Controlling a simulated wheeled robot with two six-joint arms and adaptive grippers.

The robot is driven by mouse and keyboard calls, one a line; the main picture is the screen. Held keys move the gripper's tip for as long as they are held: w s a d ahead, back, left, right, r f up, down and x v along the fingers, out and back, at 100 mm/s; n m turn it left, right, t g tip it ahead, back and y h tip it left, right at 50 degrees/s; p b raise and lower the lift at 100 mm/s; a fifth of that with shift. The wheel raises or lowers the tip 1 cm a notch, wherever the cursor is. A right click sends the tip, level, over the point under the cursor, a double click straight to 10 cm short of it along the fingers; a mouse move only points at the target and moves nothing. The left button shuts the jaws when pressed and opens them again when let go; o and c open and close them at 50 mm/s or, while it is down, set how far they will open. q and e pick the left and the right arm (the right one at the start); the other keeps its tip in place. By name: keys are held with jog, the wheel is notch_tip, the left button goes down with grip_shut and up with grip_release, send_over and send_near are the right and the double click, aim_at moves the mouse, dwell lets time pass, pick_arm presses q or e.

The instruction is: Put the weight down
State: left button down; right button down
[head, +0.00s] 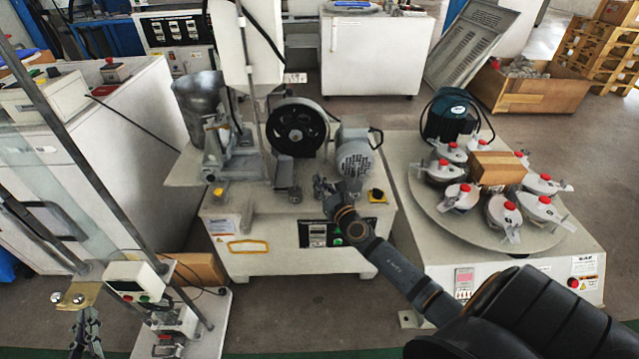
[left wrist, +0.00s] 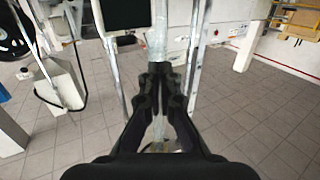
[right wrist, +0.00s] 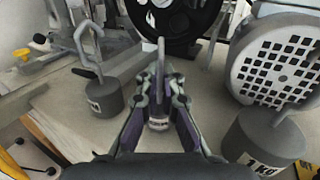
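My right gripper (head: 328,190) reaches over the top of the white machine cabinet (head: 290,262). In the right wrist view its fingers (right wrist: 160,82) close around the thin upright handle of a small grey weight (right wrist: 158,122). The weight hangs or stands between the fingers; I cannot tell whether its base touches the surface. Another grey weight (right wrist: 105,97) with a hook stands to the left, and a larger grey 1 KG weight (right wrist: 262,143) to the right. My left gripper (head: 86,330) is low at the left; its fingertips (left wrist: 160,72) are together, with no held object visible.
A black wheel (head: 298,128) and a round grey motor (head: 355,155) stand behind the right gripper. A turntable (head: 430,205) with several red-topped clamps is further right. A metal frame with a control box (head: 135,280) is near the left gripper.

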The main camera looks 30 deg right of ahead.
pick_arm(q)
jog(key=shift+r, duration=0.4)
jog(key=shift+r+t, duration=0.1)
jog(key=shift+t, duration=0.2)
pick_arm(e)
jog(key=c, duration=1.5)
grip_release()
pick_arm(q)
jog(key=shift+r, duration=0.15)
jog(key=shift+w, duration=0.1)
